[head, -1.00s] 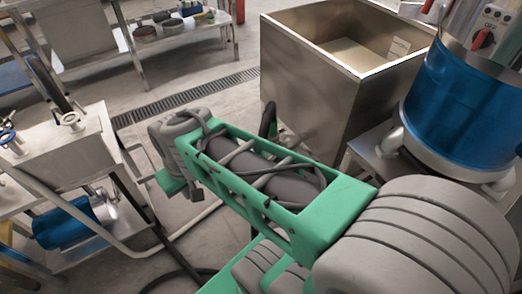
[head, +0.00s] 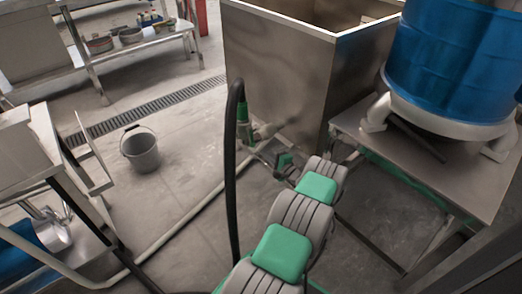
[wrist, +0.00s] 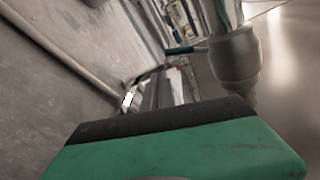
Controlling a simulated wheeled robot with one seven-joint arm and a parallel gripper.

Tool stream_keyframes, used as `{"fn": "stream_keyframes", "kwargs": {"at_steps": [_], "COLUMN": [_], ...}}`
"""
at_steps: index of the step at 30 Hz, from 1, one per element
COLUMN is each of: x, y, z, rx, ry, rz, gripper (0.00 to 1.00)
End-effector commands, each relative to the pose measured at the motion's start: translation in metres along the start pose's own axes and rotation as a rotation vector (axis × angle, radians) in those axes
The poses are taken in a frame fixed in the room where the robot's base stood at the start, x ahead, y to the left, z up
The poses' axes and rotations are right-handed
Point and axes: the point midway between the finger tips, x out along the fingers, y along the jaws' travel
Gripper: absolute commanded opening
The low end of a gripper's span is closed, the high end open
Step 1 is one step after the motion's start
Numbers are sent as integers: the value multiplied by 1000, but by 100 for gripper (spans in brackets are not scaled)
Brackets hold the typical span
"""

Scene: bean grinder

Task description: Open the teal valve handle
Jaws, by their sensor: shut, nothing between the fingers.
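The teal valve handle (head: 242,112) shows in the head view by the lower left corner of the steel tank, beside a grey outlet pipe (head: 265,130). In the wrist view a thin teal handle (wrist: 185,49) sticks out to the left of a grey pipe fitting (wrist: 235,58). My gripper (head: 285,160) is low in front of the tank, to the right of and below the handle, apparently apart from it. In the wrist view my gripper (wrist: 165,85) is shut and empty; its fingertips are partly hidden behind its own green body.
A black hose (head: 232,170) rises between my arm and the handle's left side. The steel tank (head: 290,90) stands behind. A steel stand (head: 450,165) with a blue drum (head: 450,65) is at right. A grey bucket (head: 141,150) stands on open floor at left.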

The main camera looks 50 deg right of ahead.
Motion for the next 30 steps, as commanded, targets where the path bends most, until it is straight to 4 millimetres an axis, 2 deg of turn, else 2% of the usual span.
{"fn": "stream_keyframes", "kwargs": {"at_steps": [1,3,7,11,20,24,30], "x": [-15,-24,-16,7,72,66,61], "y": [-2,-16,-21,-20,-26,-33,-32], "z": [-20,-29,-32,-33,-37,-16,0], "rx": [36,56,61,59,56,64,61], "ry": [30,44,44,44,45,48,48], "rz": [-56,-100,-113,-111,-110,-108,-108], "gripper": [0,0,0,0,0,0,0]}}
